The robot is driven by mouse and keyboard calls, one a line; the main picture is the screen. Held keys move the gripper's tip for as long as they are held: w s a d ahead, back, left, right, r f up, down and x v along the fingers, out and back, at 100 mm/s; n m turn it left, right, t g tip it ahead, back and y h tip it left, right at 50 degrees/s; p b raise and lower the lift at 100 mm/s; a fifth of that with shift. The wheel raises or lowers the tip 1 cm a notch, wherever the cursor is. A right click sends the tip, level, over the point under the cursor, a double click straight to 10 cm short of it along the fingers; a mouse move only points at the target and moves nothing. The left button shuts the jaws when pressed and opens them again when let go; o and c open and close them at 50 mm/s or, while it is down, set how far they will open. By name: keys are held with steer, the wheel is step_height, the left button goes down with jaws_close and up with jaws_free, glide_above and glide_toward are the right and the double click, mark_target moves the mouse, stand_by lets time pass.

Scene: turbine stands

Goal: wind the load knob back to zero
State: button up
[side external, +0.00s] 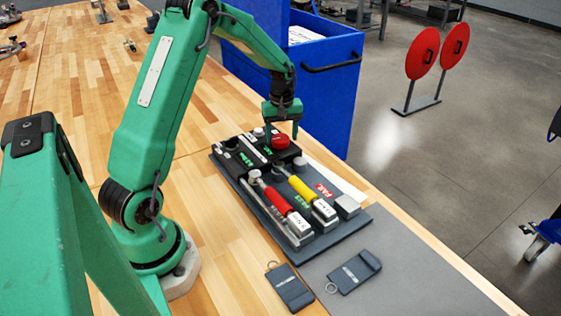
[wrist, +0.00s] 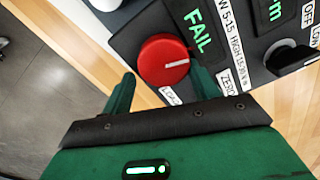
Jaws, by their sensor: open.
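The red round load knob (wrist: 158,55) sits on a black panel, with a white pointer line toward the right of the wrist view. A ZERO label (wrist: 226,80) lies to its lower right; another label below the knob is partly hidden. My gripper (wrist: 162,74) is open, one finger on each side of the knob's near part. I cannot tell whether either finger touches it.
A green FAIL display (wrist: 198,32) and a black knob (wrist: 292,53) are beside the red knob. A tray (side external: 330,236) holds red and yellow tools. A blue cabinet (side external: 325,85) stands behind the bench edge. Two dark tags (side external: 290,287) lie in front.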

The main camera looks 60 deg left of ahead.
mark_target(280, 135)
steer(key=shift+o, duration=1)
steer(key=shift+s+d+r, duration=0.1)
steer(key=shift+s+r, duration=0.15)
steer(key=shift+r, duration=0.35)
steer(key=shift+w+r, duration=0.1)
steer(key=shift+r, duration=1.8)
steer(key=shift+c, duration=0.9)
steer(key=m, duration=0.2)
steer(key=r+m, duration=0.1)
steer(key=m, duration=0.1)
steer(key=shift+s+d, duration=0.1)
steer(key=shift+s, duration=0.2)
steer(key=m, duration=0.3)
steer(key=r+m, duration=0.1)
steer(key=m, duration=0.1)
steer(key=shift+s+d, duration=0.2)
steer(key=shift+s, duration=0.2)
steer(key=m, duration=0.4)
steer(key=r+m, duration=0.1)
steer(key=shift+s+d+r+m, duration=0.1)
steer(key=shift+s+d+m, duration=0.1)
steer(key=shift+s+m, duration=0.2)
steer(key=m, duration=0.3)
steer(key=r+m, duration=0.1)
steer(key=m, duration=0.1)
steer(key=shift+s+d, duration=0.2)
steer(key=shift+s, duration=0.2)
steer(key=shift+f, duration=0.15)
